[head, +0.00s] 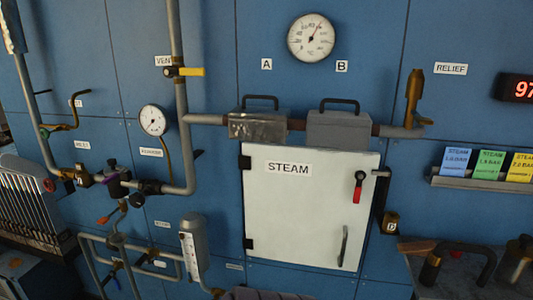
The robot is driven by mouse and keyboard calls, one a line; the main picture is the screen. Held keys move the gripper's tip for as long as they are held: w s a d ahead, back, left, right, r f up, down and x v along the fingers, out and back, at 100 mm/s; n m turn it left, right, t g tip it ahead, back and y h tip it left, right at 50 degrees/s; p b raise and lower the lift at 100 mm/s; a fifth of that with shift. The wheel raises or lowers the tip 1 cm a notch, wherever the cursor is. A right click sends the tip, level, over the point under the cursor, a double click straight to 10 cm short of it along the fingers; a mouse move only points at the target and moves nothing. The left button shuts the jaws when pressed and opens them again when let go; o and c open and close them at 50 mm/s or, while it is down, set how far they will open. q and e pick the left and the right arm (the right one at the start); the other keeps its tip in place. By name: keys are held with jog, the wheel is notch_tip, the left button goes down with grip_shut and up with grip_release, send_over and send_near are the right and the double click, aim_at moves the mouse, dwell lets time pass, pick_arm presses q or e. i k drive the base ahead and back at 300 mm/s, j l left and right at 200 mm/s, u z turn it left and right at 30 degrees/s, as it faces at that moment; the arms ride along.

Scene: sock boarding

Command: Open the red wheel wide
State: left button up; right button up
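A small red round part (48,185), which looks like the red wheel, is at the left on the pipework, beside a brass valve body (82,177). It is small and seen at an angle, so I cannot tell how far it is turned. Red-orange handles (104,220) show lower on the same pipework; I cannot tell if any is a wheel. Neither of my grippers is in view.
A white door marked STEAM (300,205) with a red-handled latch (358,187) looks shut. A yellow lever (190,72) is at the VENT label. Dial gauges (311,38) (153,120) are above. A metal rack (28,205) stands at the left.

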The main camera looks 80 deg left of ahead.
aim_at(51, 183)
jog(key=u, duration=4.2)
jog(key=i+j+u, duration=0.15)
jog(key=i, duration=0.35)
jog(key=j, duration=0.1)
